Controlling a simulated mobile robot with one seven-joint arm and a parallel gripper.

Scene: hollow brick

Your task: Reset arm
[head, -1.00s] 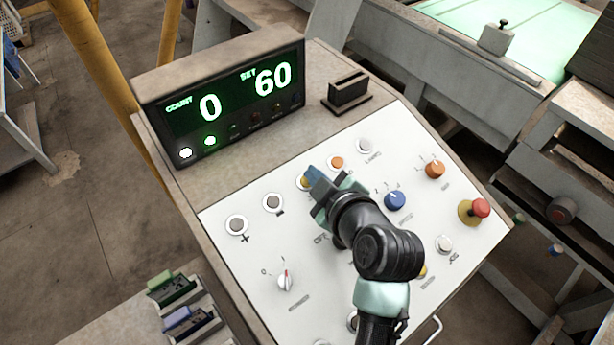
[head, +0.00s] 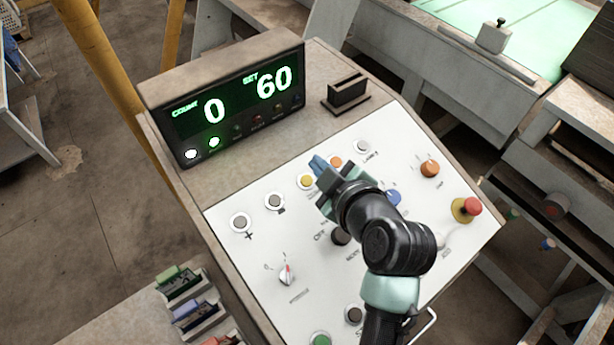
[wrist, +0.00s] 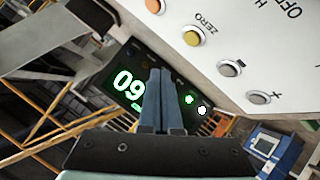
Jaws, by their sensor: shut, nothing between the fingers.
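My gripper (head: 317,164) is above the upper middle of the white control panel (head: 262,252) in the head view, near the yellow button (head: 306,181) and the orange button (head: 336,162). Its blue fingers are together with nothing between them. The wrist view also shows the closed fingers (wrist: 163,100), pointing toward the display and covering part of it. The yellow button lies beside the fingers, clear of them in the picture. My arm hides part of the panel's middle and lower right.
The display box (head: 235,98) reads COUNT 0 and SET 60. A dark slotted block (head: 347,93) stands behind the panel. A red mushroom button (head: 472,206), an orange knob (head: 429,168) and a selector knob (head: 286,274) rise from the panel. Coloured items (head: 185,305) sit in trays at lower left.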

